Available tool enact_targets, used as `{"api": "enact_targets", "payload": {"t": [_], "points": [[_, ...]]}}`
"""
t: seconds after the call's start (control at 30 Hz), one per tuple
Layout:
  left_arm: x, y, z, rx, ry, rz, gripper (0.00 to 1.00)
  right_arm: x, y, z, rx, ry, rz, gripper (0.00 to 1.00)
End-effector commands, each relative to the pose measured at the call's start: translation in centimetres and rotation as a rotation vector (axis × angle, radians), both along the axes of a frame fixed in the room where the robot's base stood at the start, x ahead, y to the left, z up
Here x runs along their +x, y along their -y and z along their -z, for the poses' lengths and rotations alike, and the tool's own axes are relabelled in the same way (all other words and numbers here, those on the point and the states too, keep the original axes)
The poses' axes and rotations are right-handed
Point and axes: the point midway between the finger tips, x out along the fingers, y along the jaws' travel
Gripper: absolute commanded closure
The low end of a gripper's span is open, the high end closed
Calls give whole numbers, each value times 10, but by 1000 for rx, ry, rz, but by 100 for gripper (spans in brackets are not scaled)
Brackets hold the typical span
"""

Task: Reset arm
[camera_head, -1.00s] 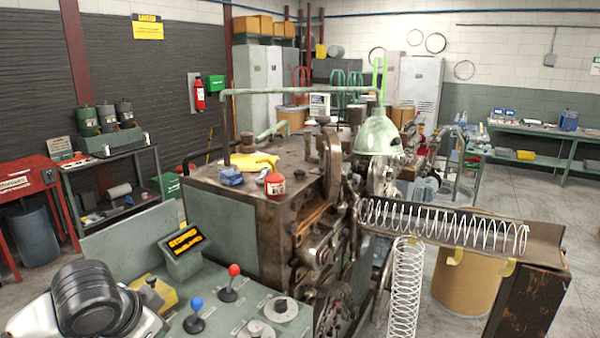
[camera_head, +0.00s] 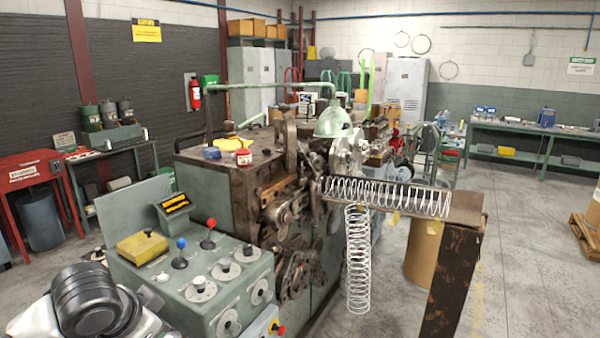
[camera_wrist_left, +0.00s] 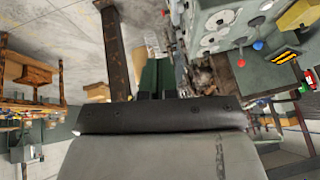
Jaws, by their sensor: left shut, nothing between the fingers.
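My left arm (camera_head: 85,305) shows as a black and white link at the bottom left of the head view. Its gripper is outside that view. In the left wrist view my left gripper (camera_wrist_left: 157,76) shows as two dark fingers close together, shut and empty. My right arm and gripper are in neither view.
The control console (camera_head: 205,285) with red and blue knobbed levers stands in front of the coiling machine (camera_head: 215,184). A coiled spring (camera_head: 390,196) lies in the chute; another (camera_head: 358,262) hangs below it. The floor at right (camera_head: 530,270) is open.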

Motion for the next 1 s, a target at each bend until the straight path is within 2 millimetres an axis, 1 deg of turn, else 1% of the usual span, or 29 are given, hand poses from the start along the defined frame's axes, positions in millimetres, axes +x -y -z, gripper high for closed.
{"api": "enact_targets", "payload": {"t": [0.03,0.17,0.27,0.33,0.47,0.57,0.67,0.77,0.8,0.87,0.9,0.97,1.0], "points": [[5,0,9,-15,-4,-10,100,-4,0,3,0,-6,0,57],[19,-1,25,-49,0,-37,100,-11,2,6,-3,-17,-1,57],[31,-2,41,-79,4,-63,100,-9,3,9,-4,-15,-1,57],[40,-4,55,-100,6,-85,100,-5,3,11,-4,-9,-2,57],[57,-9,91,-141,6,-135,100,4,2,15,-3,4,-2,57],[69,-15,127,-169,7,-183,100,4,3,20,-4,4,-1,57],[78,-23,173,-192,4,-238,100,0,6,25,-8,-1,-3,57],[80,-33,236,-204,-8,-304,100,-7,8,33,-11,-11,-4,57],[77,-37,266,-204,-17,-331,100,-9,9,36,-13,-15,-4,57],[68,-44,311,-198,-28,-370,100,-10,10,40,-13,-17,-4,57],[60,-48,341,-191,-38,-393,100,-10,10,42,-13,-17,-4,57],[44,-53,383,-176,-54,-422,100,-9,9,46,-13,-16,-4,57],[30,-56,411,-165,-68,-437,100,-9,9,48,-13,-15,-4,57]]}}
